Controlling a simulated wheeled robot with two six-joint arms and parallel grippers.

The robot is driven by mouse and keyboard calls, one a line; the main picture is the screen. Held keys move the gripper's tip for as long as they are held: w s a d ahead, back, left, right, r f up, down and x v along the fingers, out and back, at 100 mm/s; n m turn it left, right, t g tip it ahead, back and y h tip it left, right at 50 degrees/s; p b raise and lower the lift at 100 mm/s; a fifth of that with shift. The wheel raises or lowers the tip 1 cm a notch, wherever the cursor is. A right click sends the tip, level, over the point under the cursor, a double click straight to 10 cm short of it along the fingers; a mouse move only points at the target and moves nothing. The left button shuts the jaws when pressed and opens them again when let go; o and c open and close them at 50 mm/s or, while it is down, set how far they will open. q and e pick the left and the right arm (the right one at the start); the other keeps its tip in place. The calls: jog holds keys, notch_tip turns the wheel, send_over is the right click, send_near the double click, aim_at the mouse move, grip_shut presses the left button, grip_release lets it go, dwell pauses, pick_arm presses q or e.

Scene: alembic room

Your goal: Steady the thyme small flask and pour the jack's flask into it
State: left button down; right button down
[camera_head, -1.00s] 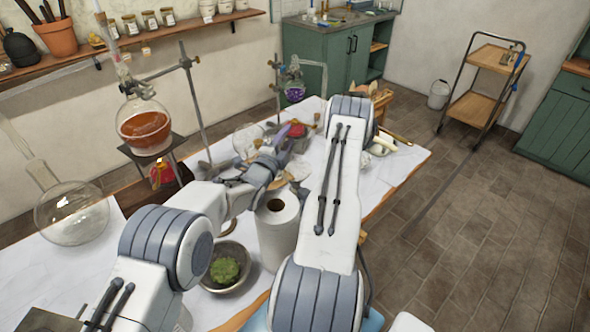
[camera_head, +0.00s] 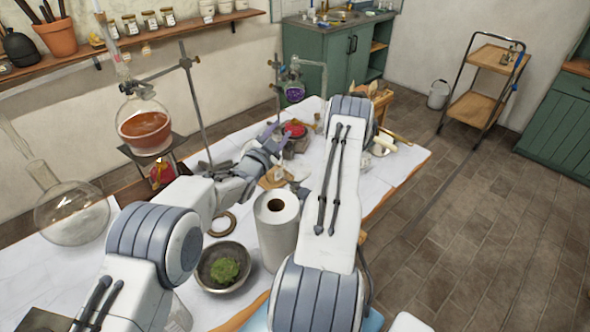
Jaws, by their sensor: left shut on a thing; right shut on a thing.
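My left gripper (camera_head: 274,132) is over the far part of the white-covered table, beside a grey vessel with red contents (camera_head: 294,130). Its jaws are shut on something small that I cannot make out. My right arm crosses the middle of the view, and its gripper is hidden behind the arm links. I cannot tell the thyme small flask or the jack's flask apart near the grippers. A round flask of orange-brown liquid (camera_head: 145,128) sits on a stand at the left. A small flask with purple contents (camera_head: 294,90) is clamped at the back.
A paper roll (camera_head: 277,235) stands upright close to both arms. A bowl with green herb (camera_head: 224,267) is in front of it. A large clear flask (camera_head: 72,212) is at the left. A metal stand rod (camera_head: 194,100) rises behind the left arm.

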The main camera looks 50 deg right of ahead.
aim_at(295, 184)
pick_arm(q)
jog(key=shift+w+a+r+n, duration=0.1)
jog(key=shift+w+r+n, duration=0.05)
jog(key=shift+n, duration=0.4)
jog(key=shift+w+r+n, duration=0.1)
jog(key=shift+n, duration=0.45)
jog(key=shift+w+a+r+n, duration=0.2)
jog(key=shift+w+n, duration=0.5)
jog(key=shift+n, duration=0.25)
jog(key=shift+w+a+r+n, duration=0.1)
jog(key=shift+w+a+n, duration=0.15)
jog(key=shift+w+n, duration=0.55)
jog(key=shift+w+a+r+n, duration=0.1)
jog(key=shift+w+a+n, duration=0.1)
jog(key=shift+w+n, duration=0.6)
jog(key=shift+s, duration=0.3)
pick_arm(e)
jog(key=shift+c, duration=1.8)
grip_release()
jog(key=shift+s, duration=0.1)
jog(key=v, duration=1.2)
